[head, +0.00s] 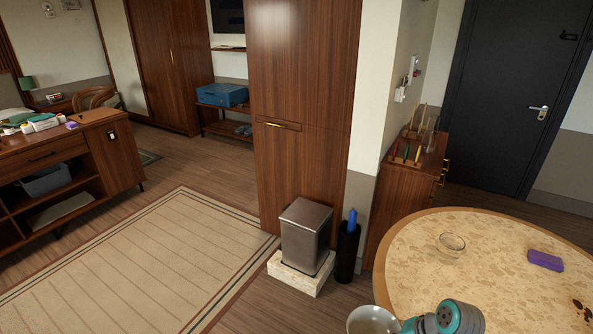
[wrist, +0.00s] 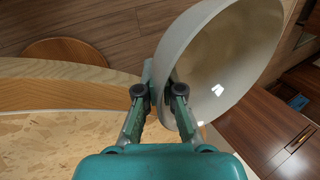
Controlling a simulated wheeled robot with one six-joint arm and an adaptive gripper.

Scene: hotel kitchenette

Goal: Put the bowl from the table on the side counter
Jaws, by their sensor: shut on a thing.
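A large pale bowl (wrist: 235,60) is held by its rim in my gripper (wrist: 164,88), tilted in the wrist view, with its glossy inside toward the right. The same bowl (head: 372,322) shows at the bottom of the head view, partly cut off, by the near left edge of the round table (head: 420,262). My gripper is mostly out of the head view. A small clear glass bowl (head: 451,246) stands on the tabletop. A wooden counter cabinet (head: 408,188) stands against the wall behind the table; which surface is the side counter I cannot tell for sure.
Upright utensils (head: 416,152) occupy the back cabinet's top. A bin (head: 305,236) and a dark umbrella stand (head: 347,252) stand left of the table. A cluttered sideboard (head: 60,150) is at the left. Floor with a rug (head: 150,260) lies open between.

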